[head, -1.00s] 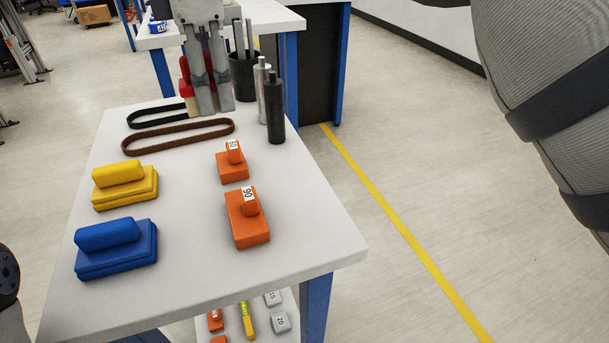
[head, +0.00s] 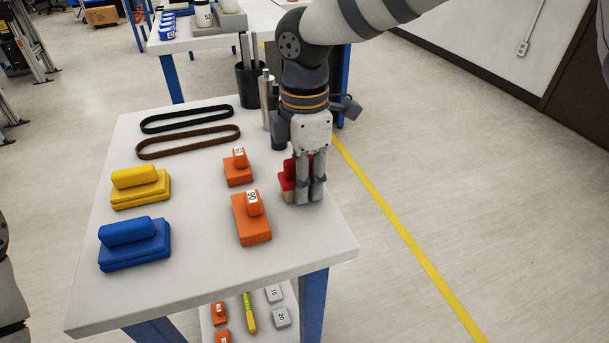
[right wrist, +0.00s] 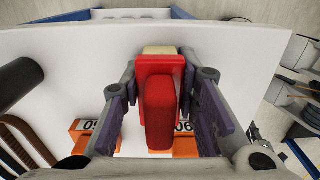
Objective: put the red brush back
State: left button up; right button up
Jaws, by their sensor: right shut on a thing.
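The red brush (head: 287,178), with a pale bristle side, is between the fingers of my right gripper (head: 305,193), partly hidden by them. In the right wrist view the red brush (right wrist: 160,100) sits between both fingers. The gripper points down near the right edge of the white table (head: 190,285), to the right of the orange blocks. I cannot tell whether the brush touches the tabletop. A yellow brush (head: 140,187) and a blue brush (head: 134,244) stand on the left of the table. My left gripper is not in view.
Two orange numbered blocks (head: 251,219) (head: 238,168) stand mid-table. Behind lie a black belt (head: 187,117) and a brown belt (head: 186,143). A dark cup (head: 247,86) and metal cylinders (head: 265,100) stand at the back. The front of the tabletop is bare.

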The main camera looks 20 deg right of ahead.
jog(key=o, duration=1.1)
notch_tip(320, 180, up, 12)
jog(key=shift+r, duration=0.15)
